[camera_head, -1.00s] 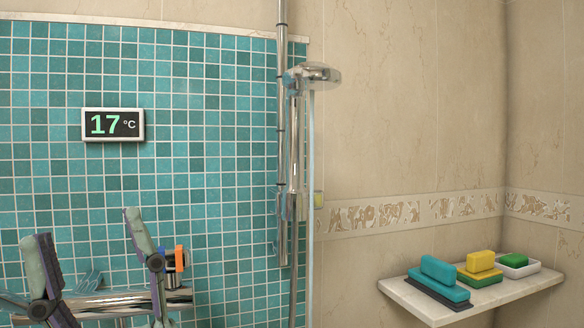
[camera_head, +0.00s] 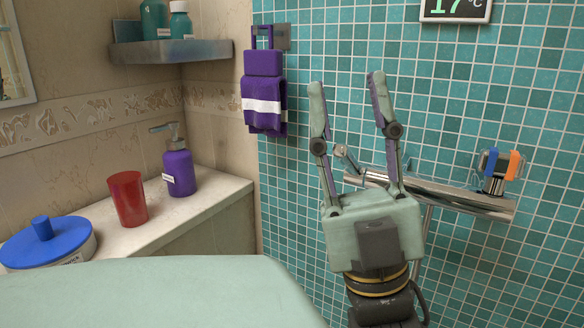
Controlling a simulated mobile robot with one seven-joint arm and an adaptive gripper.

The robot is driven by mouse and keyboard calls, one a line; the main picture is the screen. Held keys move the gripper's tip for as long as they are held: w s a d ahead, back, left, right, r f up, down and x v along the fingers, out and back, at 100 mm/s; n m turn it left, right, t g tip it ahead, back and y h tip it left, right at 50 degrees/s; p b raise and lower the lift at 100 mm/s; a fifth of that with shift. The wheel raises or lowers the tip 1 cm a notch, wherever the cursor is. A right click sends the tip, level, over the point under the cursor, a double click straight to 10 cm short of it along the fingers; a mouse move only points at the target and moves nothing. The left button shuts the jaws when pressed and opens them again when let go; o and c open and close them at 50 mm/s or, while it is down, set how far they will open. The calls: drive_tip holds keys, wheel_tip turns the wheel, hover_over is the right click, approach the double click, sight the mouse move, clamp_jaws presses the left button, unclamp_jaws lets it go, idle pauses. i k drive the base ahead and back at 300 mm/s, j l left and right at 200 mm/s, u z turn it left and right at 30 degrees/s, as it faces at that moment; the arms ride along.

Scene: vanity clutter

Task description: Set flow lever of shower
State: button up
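The shower's chrome mixer bar (camera_head: 455,199) is mounted on the teal tiled wall at the right. At its right end is a control with a blue and an orange tab (camera_head: 497,166). At its left end a small chrome lever (camera_head: 345,153) shows between my fingers. My gripper (camera_head: 347,98) is open and empty, fingers pointing up, in front of the bar's left part and hiding some of it. Whether a finger touches the bar or lever cannot be told. A temperature display (camera_head: 455,8), cut by the top edge, shows 17.
A counter (camera_head: 190,212) at left holds a red cup (camera_head: 128,198), a purple soap dispenser (camera_head: 178,163) and a blue-lidded container (camera_head: 48,242). A purple towel (camera_head: 263,92) hangs on the wall. A shelf (camera_head: 172,52) with bottles is above.

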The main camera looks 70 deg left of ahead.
sight(355, 173)
drive_tip(key=u, duration=1.55)
drive_tip(key=k+j+z, duration=0.15)
drive_tip(key=z, duration=0.3)
drive_tip(key=k+j+z, duration=0.15)
drive_tip(key=z, duration=0.3)
drive_tip(key=k+z, duration=0.2)
drive_tip(key=z, duration=0.25)
